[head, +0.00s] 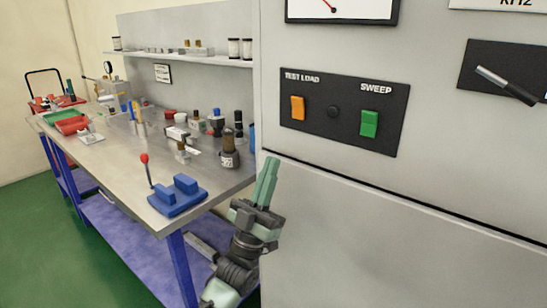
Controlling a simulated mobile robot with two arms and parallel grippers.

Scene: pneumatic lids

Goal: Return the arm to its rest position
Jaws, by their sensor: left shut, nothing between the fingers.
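My left gripper (267,182) shows at the lower middle of the head view. Its pale green fingers point up and are shut on nothing. It is in front of the lower part of the grey cabinet's left edge, right of the workbench corner. It appears apart from the cabinet, though the exact gap is hard to judge. My left arm comes up from the bottom edge of the picture. My right gripper is not in view.
The grey cabinet (400,230) fills the right side, with an orange switch (298,108), a green switch (369,123) and a black-handled lever (506,86). The workbench (115,165) at left holds a blue fixture with a red-knobbed lever (177,197). Green floor (50,245) is clear at lower left.

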